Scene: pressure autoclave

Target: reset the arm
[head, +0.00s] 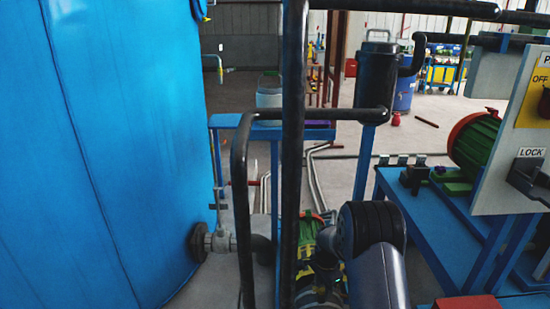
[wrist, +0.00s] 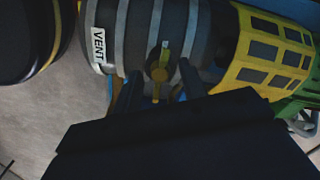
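My arm (head: 372,250) shows at the lower middle of the head view, with a dark round joint and a grey link. My gripper (wrist: 158,82) is in the wrist view, its two dark fingers apart. A small yellow valve handle (wrist: 159,74) lies between the fingertips, with gaps to both sides. Whether anything touches it I cannot tell. Behind it is a dark grey banded cylinder with a white VENT label (wrist: 98,46). In the head view my gripper cannot be made out behind the arm and the dark pipes.
A large blue tank (head: 100,150) fills the left. Dark vertical pipes (head: 293,150) stand close before the arm. A blue bench (head: 440,230) with a LOCK panel (head: 525,155) is on the right. A yellow slotted cover (wrist: 275,50) is beside the cylinder.

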